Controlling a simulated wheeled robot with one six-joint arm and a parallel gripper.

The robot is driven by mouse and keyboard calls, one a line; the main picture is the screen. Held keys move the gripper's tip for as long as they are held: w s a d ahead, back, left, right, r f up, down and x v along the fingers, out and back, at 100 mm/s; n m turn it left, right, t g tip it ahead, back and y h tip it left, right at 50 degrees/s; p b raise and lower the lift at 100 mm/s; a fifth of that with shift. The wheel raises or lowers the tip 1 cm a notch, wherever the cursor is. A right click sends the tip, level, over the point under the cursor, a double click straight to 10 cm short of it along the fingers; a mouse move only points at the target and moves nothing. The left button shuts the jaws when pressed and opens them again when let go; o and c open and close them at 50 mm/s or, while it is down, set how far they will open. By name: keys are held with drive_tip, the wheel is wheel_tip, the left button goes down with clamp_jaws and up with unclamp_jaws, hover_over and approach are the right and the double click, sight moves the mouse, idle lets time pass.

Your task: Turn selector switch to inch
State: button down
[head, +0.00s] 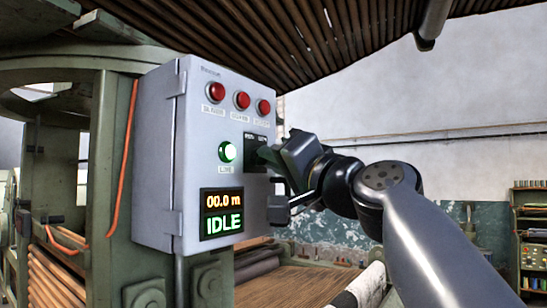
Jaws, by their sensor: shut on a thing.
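A grey control box (158,165) hangs at centre-left, with its front panel facing right. The dark selector switch (252,158) sits on that panel below two small black label plates (256,138). Their lettering is too small to read. My gripper (268,160) reaches in from the right and is shut on the switch knob. Its dark jaws hide most of the knob, so I cannot tell which position it points to.
Three red lamps or buttons (241,100) line the panel top. A green lit button (227,152) sits left of the switch. A display (222,213) below reads 00.0 m and IDLE. A green machine frame (103,170) stands left, a slatted bed (300,280) below.

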drive_tip(key=c, duration=1.5)
unclamp_jaws()
drive_tip(key=shift+o, duration=0.2)
drive_tip(key=b+v, duration=0.5)
drive_tip(key=v, duration=0.6)
drive_tip(key=shift+w+a, duration=0.1)
drive_tip(key=shift+w, duration=0.05)
